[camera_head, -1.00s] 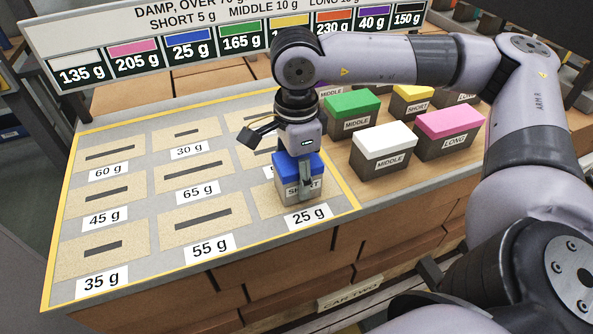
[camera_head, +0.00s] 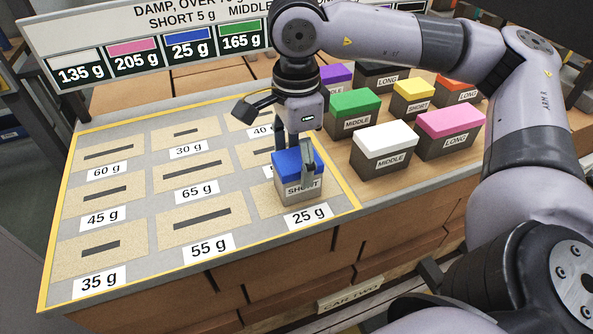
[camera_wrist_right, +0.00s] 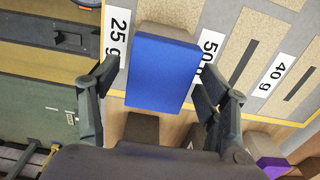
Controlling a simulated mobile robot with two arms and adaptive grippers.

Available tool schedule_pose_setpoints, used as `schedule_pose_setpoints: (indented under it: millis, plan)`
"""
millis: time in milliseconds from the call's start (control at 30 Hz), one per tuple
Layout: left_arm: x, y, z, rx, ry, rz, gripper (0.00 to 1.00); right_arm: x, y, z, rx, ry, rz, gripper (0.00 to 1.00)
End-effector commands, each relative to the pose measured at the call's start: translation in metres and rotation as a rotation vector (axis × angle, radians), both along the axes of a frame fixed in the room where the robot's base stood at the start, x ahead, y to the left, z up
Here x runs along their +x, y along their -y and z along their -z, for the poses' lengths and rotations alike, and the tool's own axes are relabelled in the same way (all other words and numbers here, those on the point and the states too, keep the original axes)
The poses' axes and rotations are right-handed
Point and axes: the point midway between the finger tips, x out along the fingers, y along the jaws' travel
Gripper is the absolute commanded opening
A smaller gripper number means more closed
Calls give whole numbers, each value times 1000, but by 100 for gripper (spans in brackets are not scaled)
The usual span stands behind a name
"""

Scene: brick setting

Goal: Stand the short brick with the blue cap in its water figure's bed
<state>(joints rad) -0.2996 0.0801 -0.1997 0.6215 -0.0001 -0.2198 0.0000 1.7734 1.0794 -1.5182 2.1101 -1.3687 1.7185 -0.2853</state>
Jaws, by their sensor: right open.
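The short brick with the blue cap (camera_head: 291,162) stands upright in the sandy bed (camera_head: 263,203) labelled 25 g, at the near right of the grid. It also shows from above in the right wrist view (camera_wrist_right: 160,75). My right gripper (camera_head: 296,158) is above and around the cap, with one finger on either side. In the right wrist view the fingers of my right gripper (camera_wrist_right: 157,82) are spread, with a gap beside the brick. The bed's slot is hidden under the brick. My left gripper is not in view.
Right of the grid stand other capped bricks: white (camera_head: 384,141), pink (camera_head: 450,125), green (camera_head: 356,107), yellow (camera_head: 414,91), and several more. The other visible beds, such as 55 g (camera_head: 203,221), are empty. A sign board (camera_head: 150,50) stands behind, partly covered by my arm.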

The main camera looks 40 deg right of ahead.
Motion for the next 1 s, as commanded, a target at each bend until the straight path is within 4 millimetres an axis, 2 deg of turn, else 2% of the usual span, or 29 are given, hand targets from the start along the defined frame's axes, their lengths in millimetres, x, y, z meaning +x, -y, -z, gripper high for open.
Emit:
schedule_pose_setpoints:
  millis: [200,400,533,833,1000]
  plan:
    - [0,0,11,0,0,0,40,1,-1,-47,2,4,0,70]
    - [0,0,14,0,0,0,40,0,0,-74,1,1,-1,70]
    - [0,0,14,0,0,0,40,0,0,-80,1,-1,-1,70]
    - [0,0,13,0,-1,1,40,0,0,-82,0,-1,-2,70]
    - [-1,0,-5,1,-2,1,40,0,0,-100,0,-1,-1,70]
